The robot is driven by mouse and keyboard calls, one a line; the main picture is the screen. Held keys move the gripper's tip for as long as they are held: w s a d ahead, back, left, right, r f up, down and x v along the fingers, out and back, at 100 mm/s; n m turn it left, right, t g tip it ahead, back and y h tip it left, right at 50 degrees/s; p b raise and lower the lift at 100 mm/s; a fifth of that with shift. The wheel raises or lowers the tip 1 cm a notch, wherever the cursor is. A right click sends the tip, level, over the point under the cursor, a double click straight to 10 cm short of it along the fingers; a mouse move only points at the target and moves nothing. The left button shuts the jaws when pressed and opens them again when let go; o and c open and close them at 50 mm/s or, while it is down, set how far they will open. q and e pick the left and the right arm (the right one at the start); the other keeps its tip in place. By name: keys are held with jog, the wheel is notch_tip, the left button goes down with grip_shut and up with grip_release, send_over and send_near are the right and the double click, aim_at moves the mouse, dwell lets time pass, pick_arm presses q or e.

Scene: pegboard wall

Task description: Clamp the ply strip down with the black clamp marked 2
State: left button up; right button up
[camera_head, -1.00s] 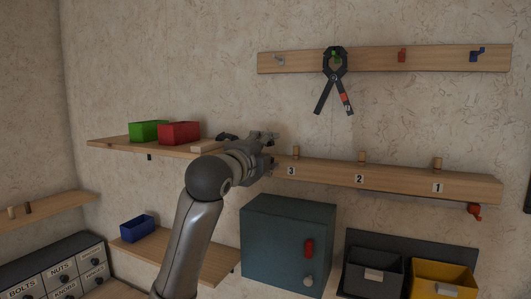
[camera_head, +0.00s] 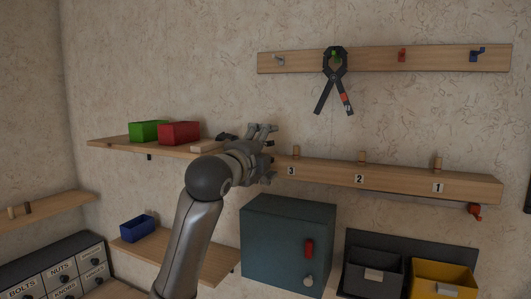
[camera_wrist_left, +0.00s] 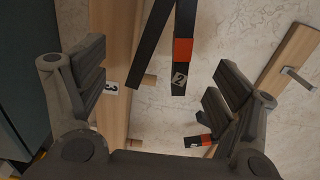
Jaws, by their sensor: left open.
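The black clamp marked 2 (camera_wrist_left: 179,62) shows in the left wrist view as two dark handles, one with an orange band. Its jaws are beyond the top edge of that view. In the head view a black part (camera_head: 227,137), probably this clamp, is at the pale ply strip (camera_head: 206,147) on the upper left shelf; whether its jaws grip the strip is hidden. My left gripper (camera_head: 271,153) is open; its fingers (camera_wrist_left: 160,82) stand apart on either side of the handles, and I see no contact. My right gripper is out of view.
Another black clamp (camera_head: 322,97) hangs on the hook rail (camera_head: 435,60). The pegged rail (camera_head: 400,180) is just right of my gripper. Green (camera_head: 148,131) and red (camera_head: 179,133) bins stand left of the strip. A teal cabinet (camera_head: 275,240) is below.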

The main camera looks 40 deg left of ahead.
pick_arm(q)
jog(key=v, duration=1.2)
jog(key=shift+f, duration=0.1)
